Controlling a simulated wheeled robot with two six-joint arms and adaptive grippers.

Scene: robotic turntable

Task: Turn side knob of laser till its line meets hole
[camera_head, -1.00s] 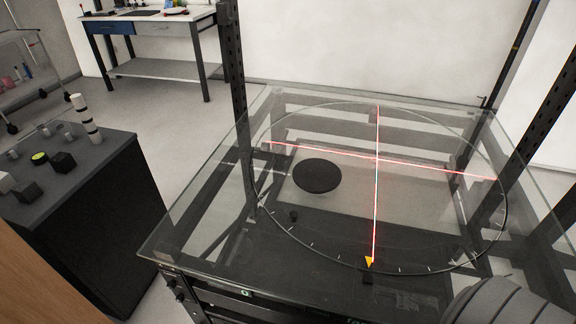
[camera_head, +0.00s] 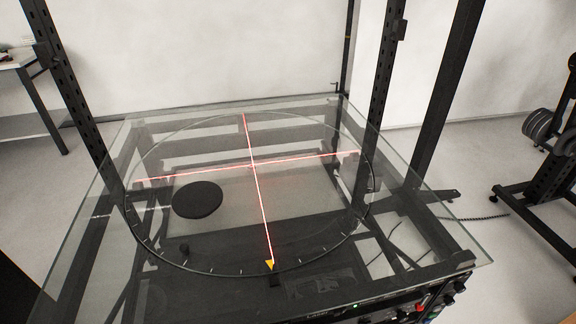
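A red laser cross (camera_head: 250,164) shines on the glass top (camera_head: 92,235) of the turntable. One line runs from the far rim to a yellow pointer (camera_head: 270,265) at the near rim; the other crosses from left to right. I cannot tell which mark is the hole. Knobs (camera_head: 447,299) show on the front panel at the lower right, with a red button (camera_head: 419,308) beside them. Neither gripper is in view.
Black upright posts (camera_head: 75,95) rise around the glass table. A workbench (camera_head: 30,90) stands at the far left. A weight rack (camera_head: 545,150) stands at the right, and a dark cable lies on the floor. The floor between is open.

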